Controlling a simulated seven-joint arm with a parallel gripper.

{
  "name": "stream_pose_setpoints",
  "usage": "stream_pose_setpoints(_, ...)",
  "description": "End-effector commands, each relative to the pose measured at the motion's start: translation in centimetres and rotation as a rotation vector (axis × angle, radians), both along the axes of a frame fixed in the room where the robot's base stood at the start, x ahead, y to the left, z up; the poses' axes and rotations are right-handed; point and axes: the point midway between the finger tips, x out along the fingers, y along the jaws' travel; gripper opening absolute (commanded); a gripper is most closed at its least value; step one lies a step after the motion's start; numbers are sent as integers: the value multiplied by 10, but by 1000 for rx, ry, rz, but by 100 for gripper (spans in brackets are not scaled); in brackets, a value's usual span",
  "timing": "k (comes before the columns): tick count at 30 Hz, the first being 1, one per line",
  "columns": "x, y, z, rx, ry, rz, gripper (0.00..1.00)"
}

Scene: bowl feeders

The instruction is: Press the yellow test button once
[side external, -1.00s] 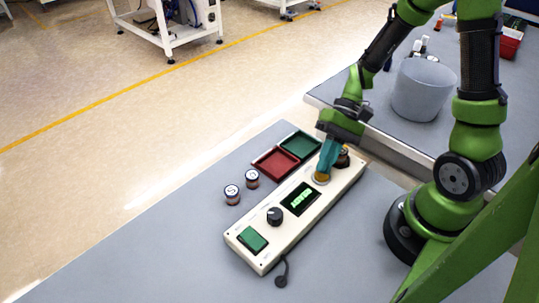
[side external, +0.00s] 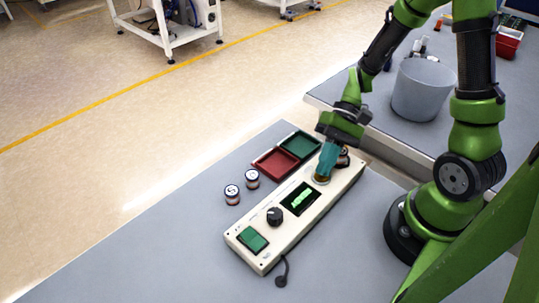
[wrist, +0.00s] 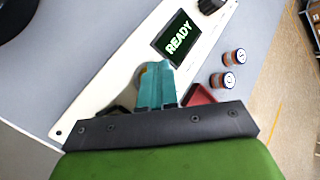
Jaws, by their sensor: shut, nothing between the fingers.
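I cannot tell whether the button is pressed down. The display (wrist: 176,40) reads READY in green.
A black knob (side external: 274,216) and a green square (side external: 253,240) are on the box's near end. A dark round part (side external: 343,159) is just beyond my fingers. Red (side external: 275,163) and green (side external: 299,145) trays and two small labelled cylinders (side external: 232,194) stand beside the box.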

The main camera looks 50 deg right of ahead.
Motion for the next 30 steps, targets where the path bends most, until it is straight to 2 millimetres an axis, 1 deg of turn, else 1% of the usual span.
stream_pose_setpoints(7, 0, 0, -3, -1, 0, 1, 0)
stream_pose_setpoints(17, 0, 0, -3, -1, -1, 1, 0)
stream_pose_setpoints(30, 0, 0, 15, -1, -1, 1, 0)
